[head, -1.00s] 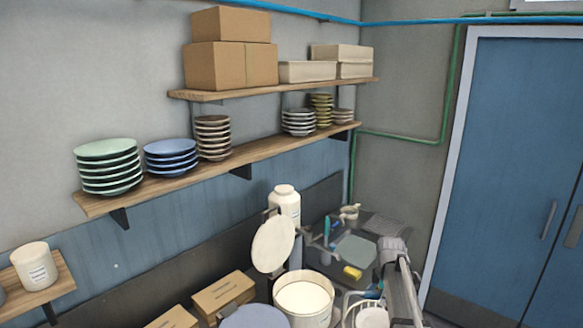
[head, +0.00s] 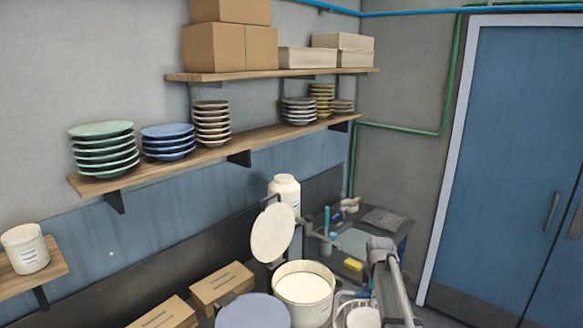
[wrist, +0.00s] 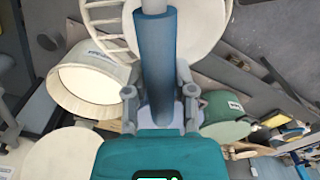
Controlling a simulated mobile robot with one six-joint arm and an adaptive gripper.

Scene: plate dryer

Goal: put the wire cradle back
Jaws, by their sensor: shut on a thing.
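In the wrist view my gripper (wrist: 160,104) is shut around a blue sleeve (wrist: 156,55) on a pale rod. The rod runs up to the white bars of the wire cradle (wrist: 103,22) at the top edge, where a pale round piece also shows. The cradle's far end is cut off by the frame. In the head view the white wires of the cradle (head: 342,297) show at the bottom edge, around a pale round thing (head: 364,318). They are below my grey arm and right of the bucket. My fingertips are not visible there.
A white bucket (head: 303,289) stands beside the cradle; it also shows in the wrist view (wrist: 88,82). A pale disc (head: 272,233) stands upright behind it. A blue round top (head: 252,312) and cartons (head: 222,284) are left. A yellow sponge (head: 353,265) lies behind. Stacked plates fill the wall shelf (head: 215,153).

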